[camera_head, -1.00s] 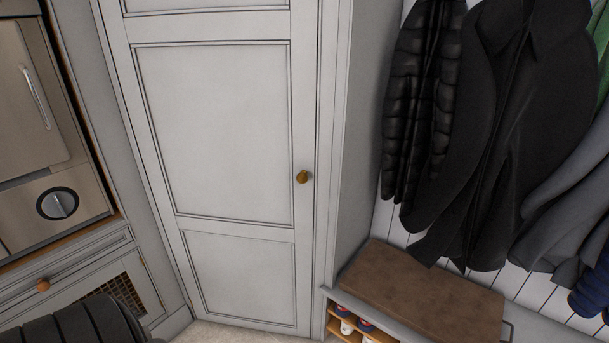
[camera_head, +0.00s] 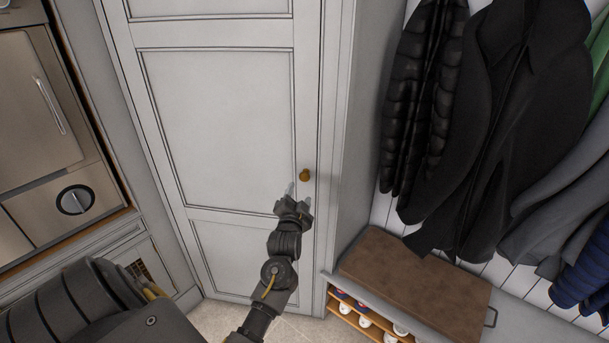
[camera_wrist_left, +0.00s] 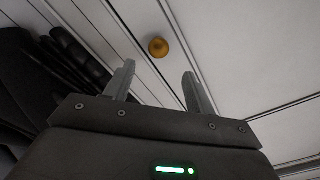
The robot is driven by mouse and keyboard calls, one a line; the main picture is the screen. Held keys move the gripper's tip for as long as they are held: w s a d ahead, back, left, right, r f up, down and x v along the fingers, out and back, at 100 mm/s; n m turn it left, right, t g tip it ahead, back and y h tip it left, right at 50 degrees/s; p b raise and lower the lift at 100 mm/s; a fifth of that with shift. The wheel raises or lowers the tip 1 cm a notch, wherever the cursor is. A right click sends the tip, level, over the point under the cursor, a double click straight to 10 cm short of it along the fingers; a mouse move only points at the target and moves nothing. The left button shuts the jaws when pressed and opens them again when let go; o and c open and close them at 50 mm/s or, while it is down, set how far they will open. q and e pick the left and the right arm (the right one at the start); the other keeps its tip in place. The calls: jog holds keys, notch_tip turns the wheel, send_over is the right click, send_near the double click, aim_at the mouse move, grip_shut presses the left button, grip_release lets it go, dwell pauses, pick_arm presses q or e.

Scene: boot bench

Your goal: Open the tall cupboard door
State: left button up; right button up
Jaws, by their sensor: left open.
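The tall cupboard door (camera_head: 220,130) is pale grey and panelled, and it looks closed. Its round brass-coloured knob (camera_head: 304,175) is on the right side of the door. My left gripper (camera_head: 298,192) is open, just below and slightly left of the knob in the head view. In the left wrist view the knob (camera_wrist_left: 158,47) is beyond the fingertips of my left gripper (camera_wrist_left: 160,75), about midway between them. The fingers are apart and empty, and the knob is not between them. My right gripper is not in view.
A steel appliance (camera_head: 40,130) with a dial is at the left. A bench with a brown cushion (camera_head: 415,285) stands right of the cupboard, with a shoe shelf (camera_head: 350,312) beneath. Dark coats (camera_head: 490,120) hang above it. Some floor (camera_head: 225,318) shows below the door.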

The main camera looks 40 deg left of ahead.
aim_at(304, 179)
pick_arm(q)
jog(key=p+x, duration=0.2)
jog(key=x, duration=0.9)
jog(key=shift+d+f, duration=0.1)
